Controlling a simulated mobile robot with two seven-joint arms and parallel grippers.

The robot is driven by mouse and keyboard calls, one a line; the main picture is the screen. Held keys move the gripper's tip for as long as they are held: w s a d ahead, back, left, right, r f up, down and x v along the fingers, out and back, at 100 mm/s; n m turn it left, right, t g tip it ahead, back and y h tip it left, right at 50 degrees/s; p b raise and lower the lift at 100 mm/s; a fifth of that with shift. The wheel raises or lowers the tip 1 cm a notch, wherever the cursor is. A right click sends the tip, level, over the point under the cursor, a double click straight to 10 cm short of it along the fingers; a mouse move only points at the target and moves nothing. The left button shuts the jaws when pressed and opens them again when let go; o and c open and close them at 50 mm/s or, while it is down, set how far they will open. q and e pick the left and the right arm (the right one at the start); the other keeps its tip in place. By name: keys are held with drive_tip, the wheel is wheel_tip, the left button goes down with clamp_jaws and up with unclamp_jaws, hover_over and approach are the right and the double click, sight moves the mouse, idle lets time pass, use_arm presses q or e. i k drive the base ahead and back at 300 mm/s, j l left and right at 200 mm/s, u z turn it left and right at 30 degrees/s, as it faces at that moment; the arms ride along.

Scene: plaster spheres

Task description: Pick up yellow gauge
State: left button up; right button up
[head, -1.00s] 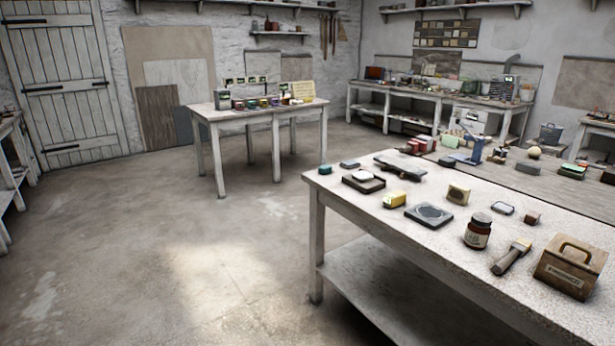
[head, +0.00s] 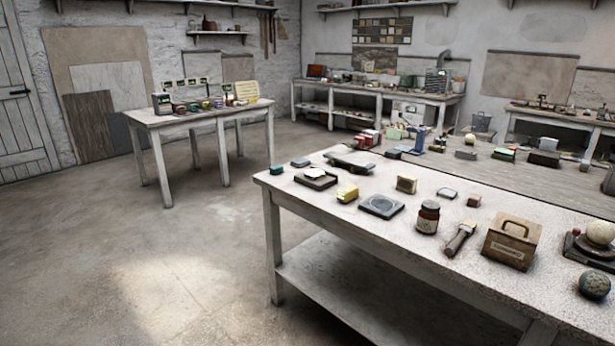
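I cannot tell from this distance which one is the yellow gauge. Neither of my grippers is in view, and nothing touches either object.
Around them are a dark tray with a white piece (head: 315,179), a grey square plate (head: 381,206), a brown jar (head: 428,217), a brush (head: 460,239) and a wooden box (head: 511,241). Another table (head: 150,120) stands back left. The floor between is clear.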

sight(346, 195)
drive_tip(key=i+j, duration=0.15)
drive_tip(key=i, duration=0.25)
drive_tip(key=i+j+z, duration=0.1)
drive_tip(key=i, duration=0.3)
drive_tip(key=i+j, duration=0.15)
drive_tip(key=i, duration=0.25)
drive_tip(key=z, duration=0.05)
